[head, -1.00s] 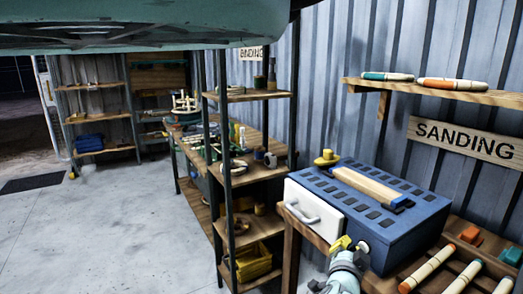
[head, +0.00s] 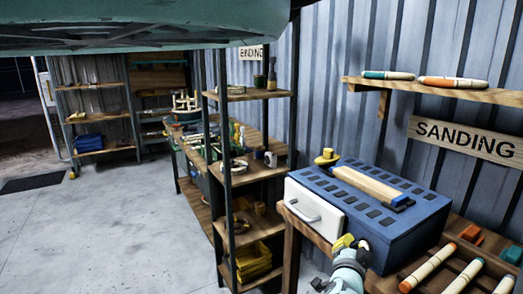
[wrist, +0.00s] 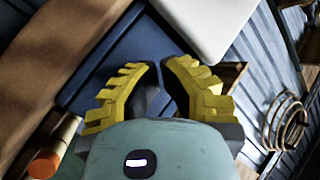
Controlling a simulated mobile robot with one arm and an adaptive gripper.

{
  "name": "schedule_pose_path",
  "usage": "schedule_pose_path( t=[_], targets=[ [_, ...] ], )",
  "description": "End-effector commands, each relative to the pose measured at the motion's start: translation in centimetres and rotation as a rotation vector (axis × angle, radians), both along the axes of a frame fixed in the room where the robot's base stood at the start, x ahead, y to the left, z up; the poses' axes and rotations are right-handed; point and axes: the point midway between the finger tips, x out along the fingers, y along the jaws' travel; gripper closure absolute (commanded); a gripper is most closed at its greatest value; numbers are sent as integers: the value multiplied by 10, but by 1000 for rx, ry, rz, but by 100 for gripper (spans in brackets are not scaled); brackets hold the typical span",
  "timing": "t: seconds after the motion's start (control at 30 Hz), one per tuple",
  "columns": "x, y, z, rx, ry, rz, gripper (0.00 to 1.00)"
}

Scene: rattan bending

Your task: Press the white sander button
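The sander is a blue box (head: 395,238) with dark slots on top and a white front panel (head: 313,207) with a handle. It stands on a wooden bench in the head view. In the wrist view its blue side (wrist: 118,65) and white panel (wrist: 213,22) show past the fingers. My gripper (head: 353,243) is low in front of the box's near side. In the wrist view its yellow fingers (wrist: 164,66) are a little apart, with nothing between them. I cannot tell whether they touch the box.
A wooden sanding block (head: 372,184) and a yellow knob (head: 327,157) are on top of the box. Rattan poles (head: 428,269) lie at right. A wall shelf (head: 440,93) hangs above.

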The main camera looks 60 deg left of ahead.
Motion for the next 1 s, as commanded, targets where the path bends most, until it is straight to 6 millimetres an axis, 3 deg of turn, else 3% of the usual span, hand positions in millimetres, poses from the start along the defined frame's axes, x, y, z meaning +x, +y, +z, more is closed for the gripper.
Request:
schedule_pose_path(
  t=[0.6, 1.0],
  targets=[
    [-11, 2, 2, 1, -1, 3, 100],
    [-46, 4, 2, -3, 2, 5, 100]
  ],
)
